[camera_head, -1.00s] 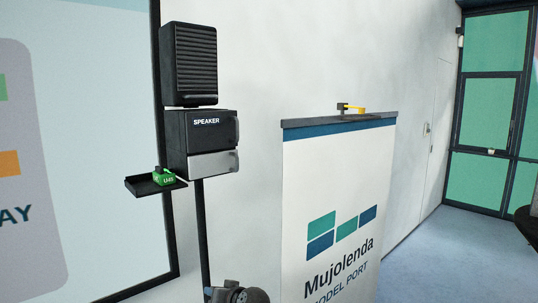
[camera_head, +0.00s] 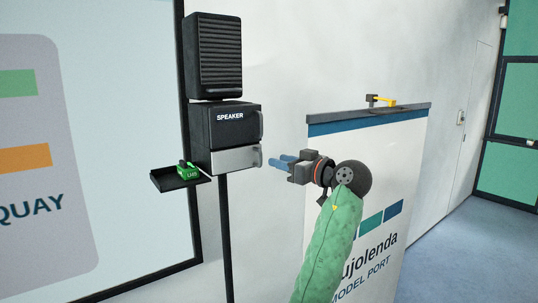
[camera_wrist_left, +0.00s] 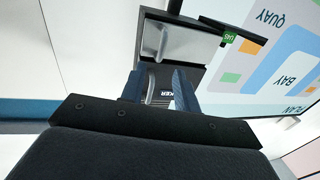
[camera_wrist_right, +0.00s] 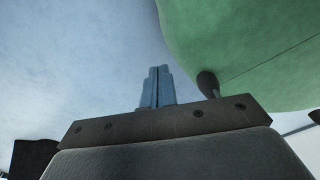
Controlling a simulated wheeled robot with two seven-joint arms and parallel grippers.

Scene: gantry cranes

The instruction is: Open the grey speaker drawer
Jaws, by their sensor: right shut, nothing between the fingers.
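The grey speaker drawer (camera_head: 236,159) is the lower, light front of the black speaker cabinet (camera_head: 234,124), with a handle (camera_head: 257,155) at its right end. It looks shut. My left gripper (camera_head: 277,162) is just right of that handle, with a gap, its blue fingers pointing at the cabinet. In the left wrist view the fingers (camera_wrist_left: 158,82) are apart and empty; the cabinet appears upside down beyond them, with the grey drawer (camera_wrist_left: 153,38) above. My right gripper (camera_wrist_right: 158,68) has its fingers together, away from the cabinet, and is outside the head view.
A ribbed black speaker (camera_head: 215,55) stands above the cabinet. A small black shelf (camera_head: 168,182) with a green block (camera_head: 188,170) juts out at lower left. A white stand (camera_head: 385,150) with a yellow object (camera_head: 384,101) on top is behind my left arm. A thin pole (camera_head: 226,240) stands below.

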